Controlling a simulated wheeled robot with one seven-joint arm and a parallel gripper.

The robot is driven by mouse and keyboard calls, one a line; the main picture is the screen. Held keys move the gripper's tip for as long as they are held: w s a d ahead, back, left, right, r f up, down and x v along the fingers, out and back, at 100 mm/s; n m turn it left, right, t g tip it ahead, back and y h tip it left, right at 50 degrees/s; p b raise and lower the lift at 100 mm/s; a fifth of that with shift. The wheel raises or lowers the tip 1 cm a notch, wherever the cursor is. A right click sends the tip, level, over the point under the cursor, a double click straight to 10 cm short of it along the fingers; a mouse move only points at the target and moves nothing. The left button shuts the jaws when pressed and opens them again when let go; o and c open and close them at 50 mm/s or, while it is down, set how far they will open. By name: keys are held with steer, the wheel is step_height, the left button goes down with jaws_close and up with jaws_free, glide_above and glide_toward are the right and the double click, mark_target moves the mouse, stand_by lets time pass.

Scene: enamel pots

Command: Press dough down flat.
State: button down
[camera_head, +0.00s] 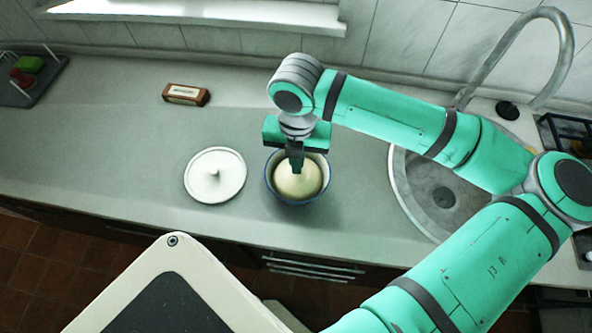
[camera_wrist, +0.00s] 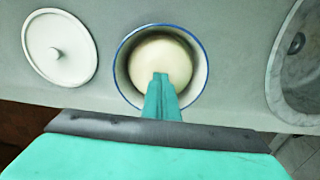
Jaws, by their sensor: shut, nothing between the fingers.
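The pale, rounded dough (camera_head: 299,184) sits inside an enamel pot (camera_head: 271,187) with a dark blue outside, on the counter. In the wrist view the dough (camera_wrist: 160,52) fills much of the pot (camera_wrist: 122,55), whose white rim has a blue edge. My gripper (camera_head: 296,170) points down over the pot with its fingers shut and empty. In the wrist view the fingertips (camera_wrist: 160,76) overlap the near part of the dough; I cannot tell whether they touch it. The fingers hide part of the dough and the near rim.
A white round lid (camera_head: 215,187) with a knob lies left of the pot. A brown box (camera_head: 186,94) lies farther back. A sink (camera_head: 412,196) with a tall faucet (camera_head: 563,50) is at the right. A dark tray (camera_head: 22,92) is at the far left. The counter's left side is mostly clear.

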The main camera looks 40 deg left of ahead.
steer(key=shift+w+f, duration=0.1)
steer(key=shift+f, duration=1.95)
stand_by(0.6)
stand_by(0.4)
steer(key=shift+r, duration=4.05)
